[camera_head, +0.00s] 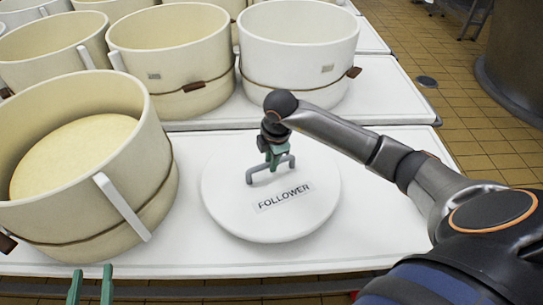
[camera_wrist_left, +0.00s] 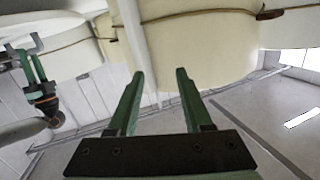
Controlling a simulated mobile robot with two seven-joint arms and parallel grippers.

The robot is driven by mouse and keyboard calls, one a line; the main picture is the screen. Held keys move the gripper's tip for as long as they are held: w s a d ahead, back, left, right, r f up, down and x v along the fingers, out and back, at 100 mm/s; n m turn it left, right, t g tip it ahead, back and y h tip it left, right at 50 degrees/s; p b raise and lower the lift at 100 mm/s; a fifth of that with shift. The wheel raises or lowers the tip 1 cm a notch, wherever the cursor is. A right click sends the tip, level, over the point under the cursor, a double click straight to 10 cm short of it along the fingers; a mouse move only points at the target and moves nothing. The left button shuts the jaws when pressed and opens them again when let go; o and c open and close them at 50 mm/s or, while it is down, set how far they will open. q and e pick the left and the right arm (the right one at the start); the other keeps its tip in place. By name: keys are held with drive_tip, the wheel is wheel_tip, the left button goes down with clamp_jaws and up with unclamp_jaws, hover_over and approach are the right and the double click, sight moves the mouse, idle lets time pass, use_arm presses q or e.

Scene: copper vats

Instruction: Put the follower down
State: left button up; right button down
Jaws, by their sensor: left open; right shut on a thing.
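The follower (camera_head: 240,215) is a flat white disc with a grey handle and a label reading FOLLOWER. It lies flat at the white table, right of the near cream mould; I cannot tell whether it touches the table. My right gripper (camera_head: 271,165) is shut on its handle from above. The right gripper also shows at the left edge of the left wrist view (camera_wrist_left: 32,72). My left gripper (camera_head: 91,269) is open and empty at the bottom left, in front of the near mould. Its two green fingers show in the left wrist view (camera_wrist_left: 160,76), pointing towards a cream mould.
The near cream mould (camera_head: 160,165) has a pale yellow mass inside and a white upright strip on its side. Several other moulds, including a white one (camera_head: 298,60), stand on the table behind. The white table (camera_head: 390,225) is bare right of the follower, under my right arm.

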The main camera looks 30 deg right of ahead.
sight(271, 175)
wheel_tip(271, 175, down, 4)
drive_tip(key=shift+r+b, duration=0.25)
drive_tip(key=shift+b, duration=0.2)
drive_tip(key=c, duration=1.2)
unclamp_jaws()
drive_tip(key=shift+f, duration=0.15)
drive_tip(key=o, duration=0.4)
use_arm(q)
wheel_tip(271, 175, up, 6)
drive_tip(key=shift+w+d+f+m+t+h, duration=0.1)
drive_tip(key=shift+f+m+t+h, duration=0.1)
drive_tip(key=shift+m+t+h, duration=0.6)
use_arm(e)
drive_tip(key=shift+o, duration=0.2)
use_arm(q)
drive_tip(key=shift+n, duration=0.3)
